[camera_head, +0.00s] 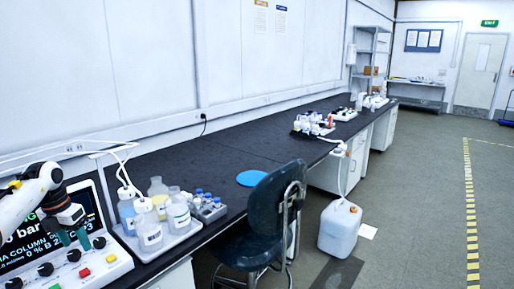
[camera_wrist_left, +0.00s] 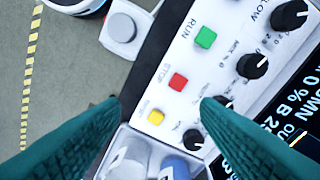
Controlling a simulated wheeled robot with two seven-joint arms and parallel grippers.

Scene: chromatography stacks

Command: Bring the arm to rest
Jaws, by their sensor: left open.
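My left arm (camera_head: 28,195) comes in from the left in the head view. My left gripper (camera_head: 74,238) has teal fingers and is in front of the screen of a white control panel (camera_head: 118,267). In the left wrist view the gripper (camera_wrist_left: 160,105) has its two ribbed fingers wide apart, with nothing held between them. Beyond the fingers the panel shows a green RUN button (camera_wrist_left: 205,38), a red STOP button (camera_wrist_left: 178,82) and a yellow button (camera_wrist_left: 156,117). I cannot tell whether a finger touches the panel. My right gripper is in neither view.
A tray (camera_head: 160,250) with several bottles stands right of the panel, with tubing above it. A blue disc (camera_head: 251,178) lies on the black bench (camera_head: 200,165). A dark chair (camera_head: 270,215) and a white canister (camera_head: 339,228) stand beside the bench. The floor at right is clear.

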